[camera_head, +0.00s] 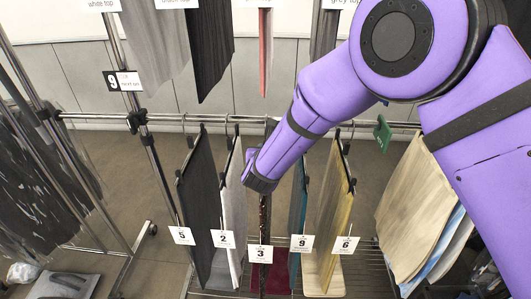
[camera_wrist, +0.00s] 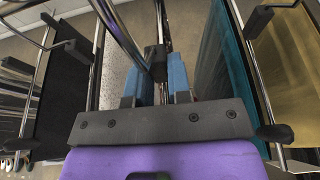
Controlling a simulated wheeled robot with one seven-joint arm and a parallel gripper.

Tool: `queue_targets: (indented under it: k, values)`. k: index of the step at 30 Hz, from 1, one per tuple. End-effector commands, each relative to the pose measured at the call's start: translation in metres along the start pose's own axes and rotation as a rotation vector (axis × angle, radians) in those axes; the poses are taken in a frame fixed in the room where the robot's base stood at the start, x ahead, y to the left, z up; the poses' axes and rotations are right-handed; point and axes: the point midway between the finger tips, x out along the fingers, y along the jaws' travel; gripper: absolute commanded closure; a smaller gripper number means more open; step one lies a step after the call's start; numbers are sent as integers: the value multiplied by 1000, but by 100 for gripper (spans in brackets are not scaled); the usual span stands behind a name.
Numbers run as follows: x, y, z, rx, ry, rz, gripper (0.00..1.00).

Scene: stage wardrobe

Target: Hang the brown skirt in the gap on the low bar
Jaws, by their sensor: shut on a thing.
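My gripper (camera_head: 262,182) reaches down to the low bar (camera_head: 215,118); the wrist hides its fingers in the head view. In the wrist view its blue fingers (camera_wrist: 156,84) are closed around a black hanger part. A narrow dark brown garment (camera_head: 265,217), seen edge-on below my gripper, appears to be the brown skirt. A tag reading 3 (camera_head: 260,254) is in front of it. It hangs between a light grey garment (camera_head: 233,185) tagged 2 and a teal one (camera_head: 298,205) tagged 9. My arm hides whether its hook sits on the bar.
A dark garment (camera_head: 198,180) tagged 5 hangs left; a yellow-beige one (camera_head: 332,215) tagged 6 hangs right. Neighbours stand close on both sides. Beige garments (camera_head: 412,200) hang further right. A wire rack (camera_head: 365,270) lies below, and other clothes hang overhead.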

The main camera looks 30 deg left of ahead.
Motion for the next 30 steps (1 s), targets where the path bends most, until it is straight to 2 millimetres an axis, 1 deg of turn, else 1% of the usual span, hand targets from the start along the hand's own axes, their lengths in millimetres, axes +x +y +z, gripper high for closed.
queue_targets:
  k: [30]
  values:
    - [41,0,15,1,-2,-1,100]
